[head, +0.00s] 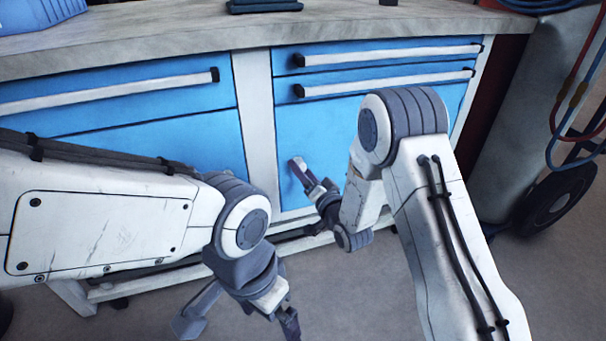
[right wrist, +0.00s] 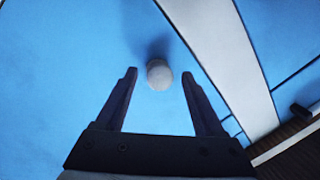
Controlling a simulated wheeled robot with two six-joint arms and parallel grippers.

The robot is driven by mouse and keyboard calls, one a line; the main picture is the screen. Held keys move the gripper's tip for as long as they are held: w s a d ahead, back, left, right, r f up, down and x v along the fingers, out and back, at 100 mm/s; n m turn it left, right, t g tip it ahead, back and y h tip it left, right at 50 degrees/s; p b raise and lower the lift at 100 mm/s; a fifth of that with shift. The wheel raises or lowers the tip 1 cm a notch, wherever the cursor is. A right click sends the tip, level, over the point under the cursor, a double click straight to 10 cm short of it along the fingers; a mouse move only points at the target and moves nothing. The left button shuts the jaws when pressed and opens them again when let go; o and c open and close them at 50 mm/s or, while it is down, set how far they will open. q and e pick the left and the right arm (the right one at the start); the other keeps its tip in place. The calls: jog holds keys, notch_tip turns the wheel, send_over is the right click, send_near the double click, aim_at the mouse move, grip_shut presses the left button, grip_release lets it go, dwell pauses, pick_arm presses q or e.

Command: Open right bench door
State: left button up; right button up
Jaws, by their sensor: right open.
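The right bench door (head: 340,125) is a blue panel below two drawers and looks closed. A small grey knob (head: 295,162) stands out from it near its left edge. My right gripper (head: 312,187) is at the door, close to the knob. In the right wrist view, the knob (right wrist: 159,75) shows round and pale between the tips of my open right gripper (right wrist: 160,75); I cannot tell whether either finger touches it. My left gripper (head: 240,326) hangs low in front of the bench with its fingers apart and nothing seen between them.
The grey worktop (head: 200,28) runs above the doors. Two drawers with long white handles (head: 390,55) are above the right door. A wheeled cart with hoses (head: 558,200) stands to the right. Bare floor (head: 370,295) lies in front of the bench.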

grip_shut()
dwell(1.4)
